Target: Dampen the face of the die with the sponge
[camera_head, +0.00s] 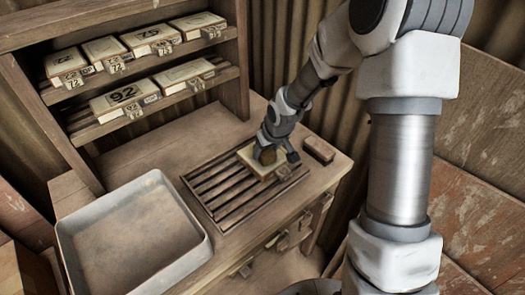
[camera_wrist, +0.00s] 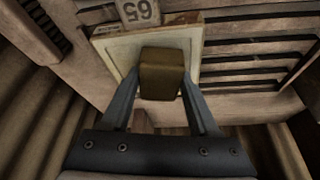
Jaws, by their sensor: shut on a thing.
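The die is a pale, flat square block (camera_head: 246,156) lying on the slatted rack. In the wrist view the die (camera_wrist: 112,47) fills the upper middle, with a tag marked 65 at its far edge. My gripper (camera_wrist: 162,76) is shut on the sponge, a small brownish-yellow block (camera_wrist: 161,70), with one finger on each side. In the head view my gripper (camera_head: 277,160) points down over the die, and the sponge (camera_head: 267,155) shows beside the fingers. The sponge is over the die's face and hides part of it. I cannot tell whether it touches.
The slatted rack (camera_head: 212,196) is set in the wooden bench. A brown block (camera_head: 319,149) lies right of the rack. An empty grey tray (camera_head: 130,240) stands at the left. Behind it, a two-level shelf (camera_head: 88,128) holds several numbered dies. Drawers are below the bench's front edge.

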